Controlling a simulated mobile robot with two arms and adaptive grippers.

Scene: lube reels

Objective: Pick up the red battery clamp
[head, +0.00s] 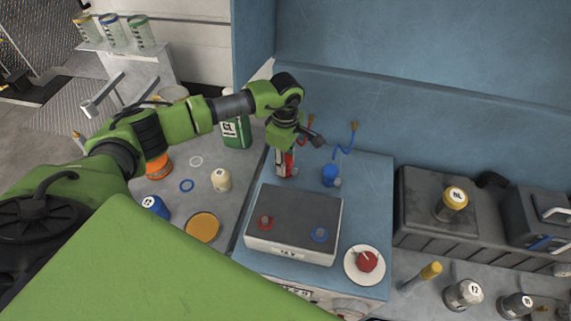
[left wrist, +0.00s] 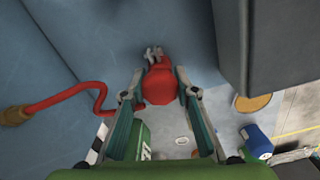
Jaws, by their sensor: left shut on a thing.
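The red battery clamp (left wrist: 159,84) is between the two fingers of my left gripper (left wrist: 160,92) in the left wrist view, with its metal jaws pointing away. A red cable runs from it to a brown-orange plug at the left. In the head view my left gripper (head: 286,164) is shut on the red clamp (head: 289,165), pointing down over the blue bench top behind the battery. The gripper partly hides the clamp there. The blue clamp (head: 330,174) stands to the right on the bench top with a blue cable. My right gripper is in neither view.
The dark-topped battery (head: 294,216) has a red terminal and a blue terminal. A red knob (head: 367,261) sits on a white dial at its right. A green container (head: 236,133) stands left of the gripper. A blue wall (head: 430,90) rises behind. Bottles stand at the lower right.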

